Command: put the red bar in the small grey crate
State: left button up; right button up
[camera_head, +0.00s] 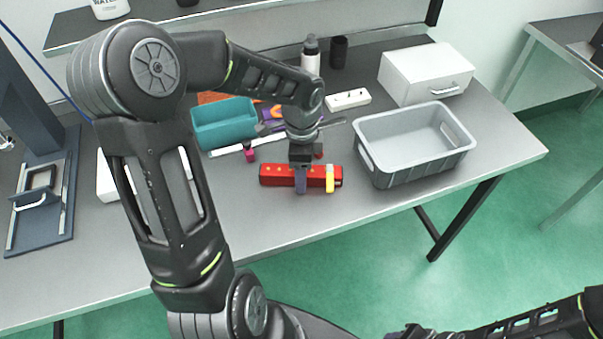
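The red bar (278,174) lies on the grey table near its front edge, with small yellow dots along it and a yellow piece (330,179) near its right end. My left gripper (301,182) points down at the middle of the bar, with one finger in front of its near side. The other finger is hidden, so I cannot tell whether they close on the bar. The small grey crate (372,172) stands to the right of the bar, and its visible inside looks empty. My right arm shows at the lower right edge; its gripper is not in view.
A teal bin (224,124) stands behind and left of the bar. A magenta-capped small bottle (249,153) is nearby. A white box (426,75), a power strip (348,99), a white bottle (311,56) and a dark cup (339,51) stand at the back.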

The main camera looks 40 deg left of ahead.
dwell(0.3)
pick_arm(q)
grip_shut()
dwell(0.6)
